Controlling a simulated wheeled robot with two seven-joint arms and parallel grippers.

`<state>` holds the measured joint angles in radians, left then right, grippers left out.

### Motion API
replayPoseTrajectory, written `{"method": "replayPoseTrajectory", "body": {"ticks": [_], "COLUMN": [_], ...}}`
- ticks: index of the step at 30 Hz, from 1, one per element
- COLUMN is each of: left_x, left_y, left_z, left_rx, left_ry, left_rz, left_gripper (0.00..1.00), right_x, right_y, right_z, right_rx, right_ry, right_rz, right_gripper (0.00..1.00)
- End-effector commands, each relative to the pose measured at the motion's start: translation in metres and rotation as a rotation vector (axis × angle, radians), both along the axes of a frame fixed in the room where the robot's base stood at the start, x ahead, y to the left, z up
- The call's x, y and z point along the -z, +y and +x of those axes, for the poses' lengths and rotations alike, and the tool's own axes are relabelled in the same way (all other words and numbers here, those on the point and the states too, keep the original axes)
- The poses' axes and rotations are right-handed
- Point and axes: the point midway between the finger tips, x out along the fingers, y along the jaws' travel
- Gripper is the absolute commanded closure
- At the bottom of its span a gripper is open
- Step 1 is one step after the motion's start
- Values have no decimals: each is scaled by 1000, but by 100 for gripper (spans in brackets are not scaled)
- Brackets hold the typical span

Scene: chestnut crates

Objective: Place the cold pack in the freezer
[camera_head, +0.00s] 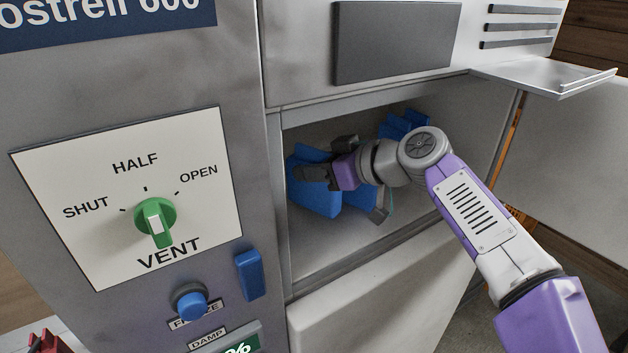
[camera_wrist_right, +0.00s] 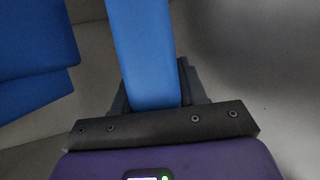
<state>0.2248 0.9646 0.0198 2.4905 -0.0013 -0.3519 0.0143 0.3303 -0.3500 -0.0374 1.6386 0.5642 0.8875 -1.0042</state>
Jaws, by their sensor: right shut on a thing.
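My right gripper (camera_head: 345,178) reaches into the open freezer compartment (camera_head: 466,130) and is shut on a blue cold pack. In the right wrist view the cold pack (camera_wrist_right: 142,50) is a blue slab standing out from between the jaws. In the head view blue surfaces (camera_head: 316,201) show around the gripper, low at the compartment's left side; my gripper hides part of them. I cannot tell whether the held pack touches the floor or wall. My left gripper is not in view.
More blue packs (camera_head: 404,123) lie at the compartment's back; a stack (camera_wrist_right: 35,60) shows at left in the wrist view. The freezer door (camera_head: 575,160) stands open at right. A metal shelf (camera_head: 545,78) juts out above. A green vent knob (camera_head: 155,222) and blue button (camera_head: 190,300) are at left.

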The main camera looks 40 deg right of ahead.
Motion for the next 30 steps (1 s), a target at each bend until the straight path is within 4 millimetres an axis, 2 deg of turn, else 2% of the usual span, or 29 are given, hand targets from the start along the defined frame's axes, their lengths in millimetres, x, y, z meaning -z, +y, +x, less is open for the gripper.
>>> {"method": "replayPoseTrajectory", "body": {"ticks": [8,12,24,25,29,30], "left_x": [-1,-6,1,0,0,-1], "left_y": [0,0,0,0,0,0], "left_z": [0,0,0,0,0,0], "left_rx": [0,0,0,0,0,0], "left_ry": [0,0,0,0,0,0], "left_rz": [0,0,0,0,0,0], "left_gripper": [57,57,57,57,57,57], "right_x": [31,35,41,41,40,40], "right_y": [0,-1,-1,-1,-1,-1], "right_z": [-1,3,4,4,4,4], "right_rx": [3,3,1,1,1,1], "right_ry": [0,-2,-3,0,0,0], "right_rz": [1,0,-1,0,0,0], "right_gripper": [100,100,100,54,34,33]}}
